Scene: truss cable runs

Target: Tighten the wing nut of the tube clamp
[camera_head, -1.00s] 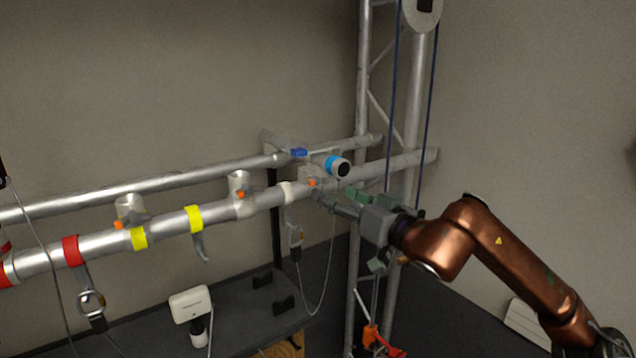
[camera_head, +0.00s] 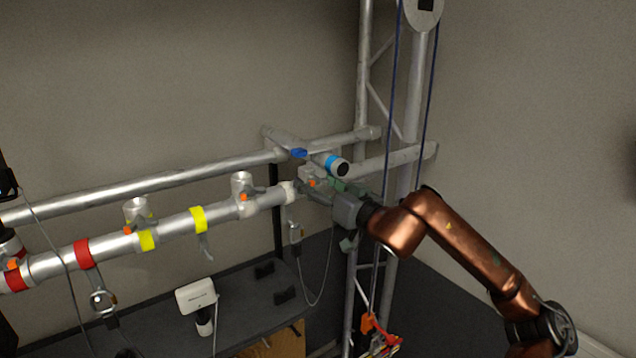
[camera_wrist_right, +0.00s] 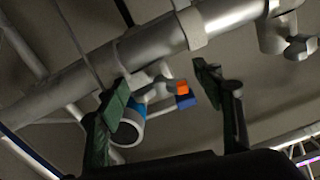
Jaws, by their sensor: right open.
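The tube clamp (camera_head: 310,174) sits where the short cross tube with a blue band (camera_head: 331,164) meets the front rail. An orange piece (camera_head: 312,183) shows on it, and a blue piece (camera_head: 299,153) is on top of the cross tube. I cannot make out the wing nut's shape for sure. My right gripper (camera_head: 320,187) is beside the clamp, its fingers partly covering it. In the right wrist view, the fingers (camera_wrist_right: 160,78) are spread with nothing gripped; the orange piece (camera_wrist_right: 183,88) and blue piece (camera_wrist_right: 187,101) show between and beyond them. My left gripper is not seen.
The front rail (camera_head: 175,228) carries red and yellow bands and hanging cable hooks. A rear rail (camera_head: 150,187) runs behind it. The upright truss (camera_head: 364,80) with blue ropes stands just behind my right gripper. A dark shelf (camera_head: 245,309) with a white box (camera_head: 196,295) lies below.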

